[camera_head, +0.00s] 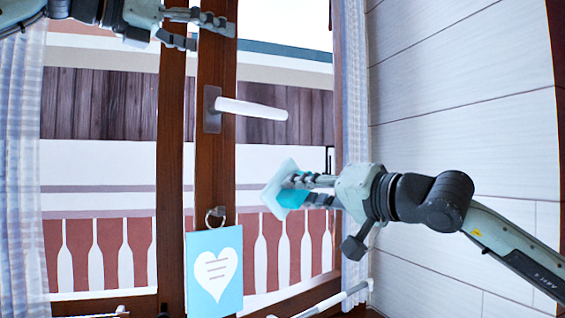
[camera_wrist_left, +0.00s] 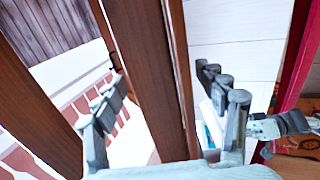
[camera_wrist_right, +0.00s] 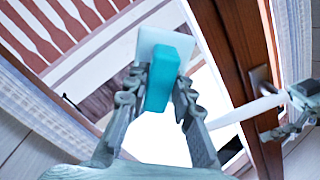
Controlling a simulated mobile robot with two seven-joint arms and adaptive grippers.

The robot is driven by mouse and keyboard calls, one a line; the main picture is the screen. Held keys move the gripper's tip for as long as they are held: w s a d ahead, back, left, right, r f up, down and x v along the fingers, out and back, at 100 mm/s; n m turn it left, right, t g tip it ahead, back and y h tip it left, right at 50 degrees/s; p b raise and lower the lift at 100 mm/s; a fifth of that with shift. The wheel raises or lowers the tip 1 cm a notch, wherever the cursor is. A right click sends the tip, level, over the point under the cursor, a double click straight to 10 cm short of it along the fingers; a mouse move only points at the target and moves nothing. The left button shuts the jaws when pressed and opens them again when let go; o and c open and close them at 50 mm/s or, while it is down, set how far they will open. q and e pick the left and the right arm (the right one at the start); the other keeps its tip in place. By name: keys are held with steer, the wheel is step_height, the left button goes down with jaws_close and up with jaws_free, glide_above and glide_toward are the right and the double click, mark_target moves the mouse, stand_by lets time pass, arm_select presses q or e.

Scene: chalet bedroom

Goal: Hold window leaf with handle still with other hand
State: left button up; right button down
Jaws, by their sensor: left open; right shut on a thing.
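The window leaf's dark brown wooden stile (camera_head: 215,165) stands upright left of centre in the head view. It carries a white handle (camera_head: 250,108) pointing right. My left gripper (camera_head: 215,36) is open at the stile's upper part. In the left wrist view its fingers lie either side of the stile (camera_wrist_left: 150,80); contact cannot be told. The right wrist view shows the block's teal part (camera_wrist_right: 160,80) between the fingers and the handle (camera_wrist_right: 240,110) to the right.
A blue heart card (camera_head: 214,272) hangs from a ring on the stile, below the handle. Checked curtains hang at left (camera_head: 22,170) and right (camera_head: 354,100). A white plank wall (camera_head: 460,80) is at right. A balcony railing (camera_head: 100,250) shows outside.

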steer(key=shift+f+b, duration=0.75)
steer(key=shift+f, duration=0.15)
arm_select(q)
steer(key=v, duration=0.8)
steer(key=shift+a, duration=0.15)
steer(key=shift+s, duration=0.15)
